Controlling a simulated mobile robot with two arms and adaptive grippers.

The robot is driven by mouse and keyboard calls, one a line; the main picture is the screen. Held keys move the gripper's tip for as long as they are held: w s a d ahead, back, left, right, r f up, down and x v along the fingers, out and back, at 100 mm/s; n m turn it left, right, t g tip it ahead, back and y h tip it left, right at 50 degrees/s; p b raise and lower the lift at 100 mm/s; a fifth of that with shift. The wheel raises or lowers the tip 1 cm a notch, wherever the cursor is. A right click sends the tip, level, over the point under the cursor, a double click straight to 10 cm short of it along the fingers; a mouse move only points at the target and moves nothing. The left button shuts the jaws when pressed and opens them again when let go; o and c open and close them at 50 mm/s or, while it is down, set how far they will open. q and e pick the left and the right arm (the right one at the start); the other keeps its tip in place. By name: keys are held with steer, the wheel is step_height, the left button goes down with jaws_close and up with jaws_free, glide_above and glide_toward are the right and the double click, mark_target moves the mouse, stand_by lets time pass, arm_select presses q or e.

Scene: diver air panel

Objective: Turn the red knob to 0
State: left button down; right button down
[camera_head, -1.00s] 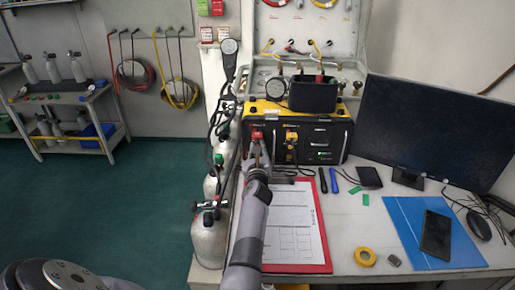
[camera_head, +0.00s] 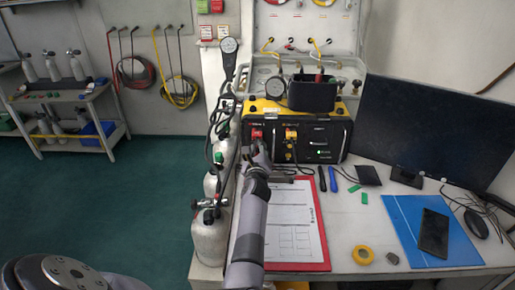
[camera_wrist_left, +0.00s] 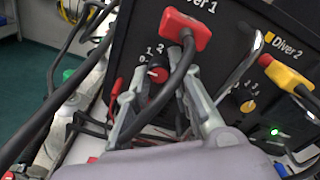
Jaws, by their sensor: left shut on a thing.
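The red knob (camera_wrist_left: 158,74) is on the black panel (camera_wrist_left: 235,45) under the label ending in "ver 1". It has a white mark and printed numbers around it. The mark faces the left side of the scale, but I cannot read the exact number. My left gripper (camera_wrist_left: 163,68) has one finger on each side of the knob and is shut on it. In the head view, my left gripper (camera_head: 260,146) is in front of the panel's left part and hides the knob. My right gripper is not in view.
A red plug (camera_wrist_left: 185,28) with a dark cable hangs just above the knob, the cable passing by the right finger. A yellow plug (camera_wrist_left: 285,75) and yellow knob (camera_wrist_left: 248,106) are to the right. Gas cylinders (camera_head: 210,240) stand left; a red clipboard (camera_head: 322,240) lies below the arm.

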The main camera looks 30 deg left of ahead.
arm_select(q)
steer(key=c, duration=1.4)
jaws_free()
steer(key=shift+c, duration=0.2)
